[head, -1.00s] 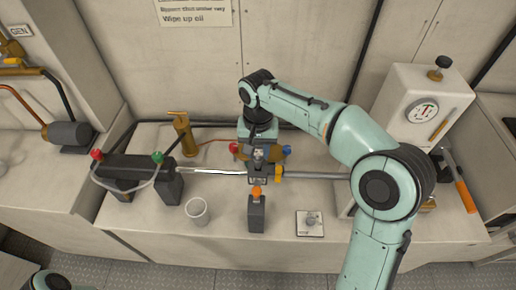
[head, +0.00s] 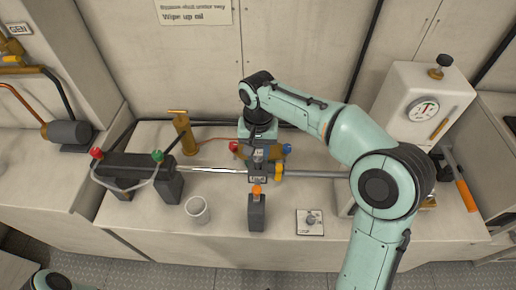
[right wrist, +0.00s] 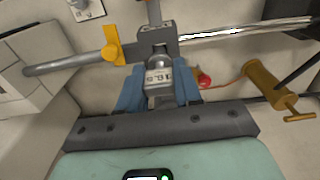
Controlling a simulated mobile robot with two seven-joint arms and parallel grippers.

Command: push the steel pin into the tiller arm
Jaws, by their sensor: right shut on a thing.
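My right gripper (head: 258,162) is over the tiller arm's dark grey block (head: 257,178) in the head view. In the right wrist view its blue fingers (right wrist: 158,92) are shut on the steel pin (right wrist: 157,77), a short silver cylinder with a label. The pin's far end is right at the grey block (right wrist: 155,42); how deep it sits in the block cannot be told. A shiny steel rod (right wrist: 240,30) meets the block from one side, and a grey bar with a yellow clamp (right wrist: 112,45) from the other. My left gripper is not in view.
A dark cylinder with red and green knobs (head: 135,168) stands left. A white cup (head: 197,210), an orange-topped dark block (head: 257,212) and a small plate with a knob (head: 310,223) stand in front. A brass pump (head: 183,130) is behind; a gauge box (head: 425,95) is right.

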